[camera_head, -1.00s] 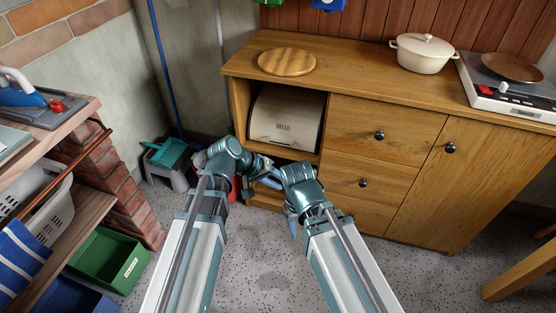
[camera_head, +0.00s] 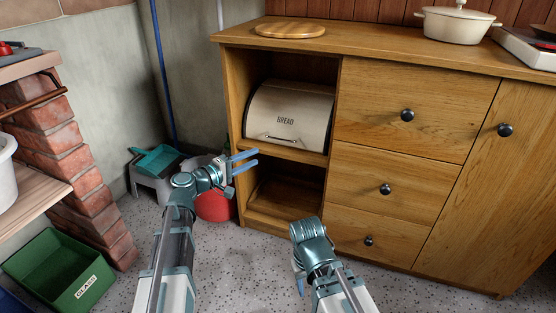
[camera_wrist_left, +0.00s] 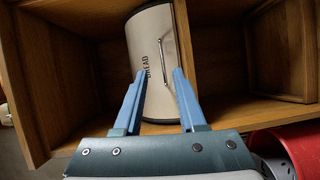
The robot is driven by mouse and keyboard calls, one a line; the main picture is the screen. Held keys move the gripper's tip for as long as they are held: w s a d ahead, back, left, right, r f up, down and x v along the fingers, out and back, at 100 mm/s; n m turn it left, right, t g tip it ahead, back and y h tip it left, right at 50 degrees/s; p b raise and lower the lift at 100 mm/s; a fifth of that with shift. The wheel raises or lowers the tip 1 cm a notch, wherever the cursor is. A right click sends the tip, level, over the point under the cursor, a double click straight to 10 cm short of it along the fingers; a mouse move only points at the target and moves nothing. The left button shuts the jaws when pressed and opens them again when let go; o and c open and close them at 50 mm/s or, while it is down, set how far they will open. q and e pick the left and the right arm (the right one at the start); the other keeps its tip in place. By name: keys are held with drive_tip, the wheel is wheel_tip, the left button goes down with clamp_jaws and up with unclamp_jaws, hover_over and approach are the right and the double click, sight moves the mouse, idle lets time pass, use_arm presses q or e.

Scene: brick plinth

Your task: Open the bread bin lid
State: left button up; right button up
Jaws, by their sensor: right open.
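The cream bread bin (camera_head: 300,105), marked BREAD, sits in the upper left open compartment of the wooden cabinet. Its curved lid is down, with a thin metal handle (camera_head: 278,137) low on the front. The bin (camera_wrist_left: 155,35) and handle (camera_wrist_left: 163,62) also show in the left wrist view. My left gripper (camera_head: 258,158) is open and empty, in front of the compartment, below and left of the handle. In the wrist view its fingers (camera_wrist_left: 155,80) are apart with the bin beyond them. My right gripper (camera_head: 299,284) is open, low before the cabinet and mostly hidden by its wrist.
The compartment's side walls and shelf edge (camera_head: 285,153) frame the bin. Below is an empty open compartment (camera_head: 285,190). A red bucket (camera_head: 215,205) stands beside the left arm. Drawers with dark knobs (camera_head: 407,115) are to the right. A wooden board (camera_head: 290,29) lies on top.

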use_arm(q)
drive_tip(key=w+d+f+n+t+b, duration=0.1)
drive_tip(key=w+d, duration=0.6)
drive_tip(key=w, duration=0.5)
drive_tip(key=shift+f, duration=0.15)
use_arm(e)
drive_tip(key=f, duration=0.2)
drive_tip(key=shift+w+d+f, duration=0.2)
drive_tip(key=shift+w+f, duration=0.05)
drive_tip(key=shift+f, duration=0.15)
use_arm(q)
clamp_jaws()
idle(1.0)
